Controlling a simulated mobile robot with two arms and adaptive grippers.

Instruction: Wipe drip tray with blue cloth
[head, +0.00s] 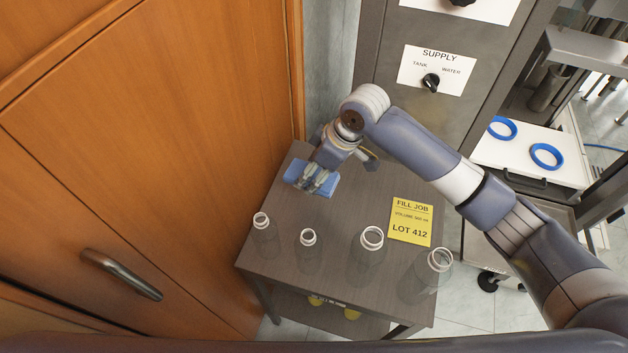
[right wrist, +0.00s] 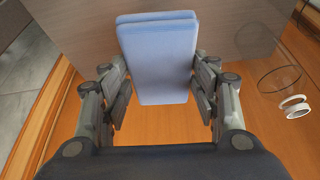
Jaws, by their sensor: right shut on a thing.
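The blue cloth (head: 329,187) is a folded pad in the grip of my right gripper (head: 313,181), over the back left of the small dark table. In the right wrist view the cloth (right wrist: 158,50) sits between both fingers (right wrist: 161,88), which are shut on it. I cannot tell in the head view whether it touches the tabletop. No drip tray can be made out for certain; a grey tray-like surface (head: 497,257) lies low at the right, partly behind my right arm. My left gripper is not in view.
Several clear open bottles (head: 369,258) stand along the front of the table (head: 283,252), near a yellow LOT 412 card (head: 411,222). Wooden cabinet doors (head: 150,150) close off the left. A grey SUPPLY panel (head: 400,110) stands behind. Blue rings (head: 546,156) lie on a white board at right.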

